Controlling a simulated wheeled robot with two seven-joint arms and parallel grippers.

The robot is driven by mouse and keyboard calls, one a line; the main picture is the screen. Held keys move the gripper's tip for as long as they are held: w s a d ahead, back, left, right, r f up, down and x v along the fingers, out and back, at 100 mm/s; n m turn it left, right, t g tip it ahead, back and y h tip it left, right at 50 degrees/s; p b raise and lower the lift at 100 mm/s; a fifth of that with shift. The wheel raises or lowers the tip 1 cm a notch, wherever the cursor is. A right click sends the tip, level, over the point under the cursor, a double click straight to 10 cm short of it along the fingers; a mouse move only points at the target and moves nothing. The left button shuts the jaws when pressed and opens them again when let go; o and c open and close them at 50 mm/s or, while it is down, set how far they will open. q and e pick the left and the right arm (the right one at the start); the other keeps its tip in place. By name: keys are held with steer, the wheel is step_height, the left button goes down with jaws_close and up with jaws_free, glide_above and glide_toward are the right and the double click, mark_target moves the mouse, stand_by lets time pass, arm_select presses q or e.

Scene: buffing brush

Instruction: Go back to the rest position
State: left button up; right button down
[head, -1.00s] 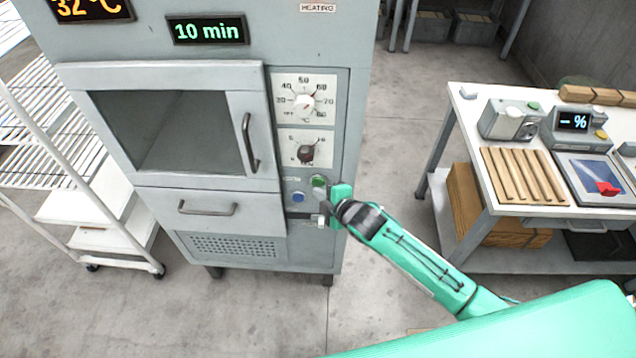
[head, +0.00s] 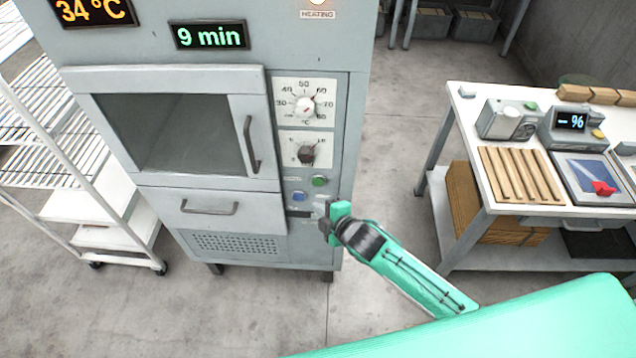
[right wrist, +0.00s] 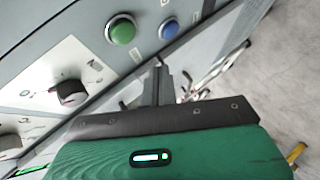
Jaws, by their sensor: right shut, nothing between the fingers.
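My right gripper (head: 326,225) is in front of the lower right part of the grey oven (head: 240,160), just below the green button (head: 319,181) and the blue button (head: 298,197). In the right wrist view its fingers (right wrist: 158,72) are together and empty, pointing toward the panel near the green button (right wrist: 121,30) and the blue button (right wrist: 168,28). Whether the fingertips touch the panel cannot be told. The display (head: 210,36) reads 9 min and the temperature display (head: 92,12) reads 34 °C. The heating lamp is lit. My left gripper is out of view.
A white wire rack cart (head: 60,160) stands left of the oven. A white table (head: 560,210) at right carries wooden sticks (head: 515,173), a scale-like device and a tray with a red item. Bare concrete floor lies between oven and table.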

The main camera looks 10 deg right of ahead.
stand_by(0.4)
steer(key=s+d+f+m+g+h, duration=0.1)
steer(key=s+d+f+m+g, duration=0.25)
steer(key=f, duration=0.65)
steer(key=s+d+f+m+h, duration=0.2)
steer(key=s+d+f+m, duration=0.15)
steer(key=s+f, duration=0.45)
steer(key=s+d+f+m+g+h, duration=0.1)
steer(key=s+d+f+m, duration=0.2)
steer(key=f, duration=0.9)
steer(key=s+d+f+m+g, duration=0.1)
steer(key=s+f, duration=0.4)
steer(key=s, duration=0.6)
steer(key=s+d+f+m+g+h, duration=0.1)
steer(key=s+f, duration=0.5)
steer(key=s, duration=0.6)
steer(key=s+d+f+m+g, duration=0.3)
steer(key=s+f+m+g, duration=0.1)
steer(key=s, duration=0.7)
steer(key=shift+s+f+m+b, duration=0.15)
steer(key=shift+f+m+b, duration=0.25)
steer(key=shift+f, duration=0.4)
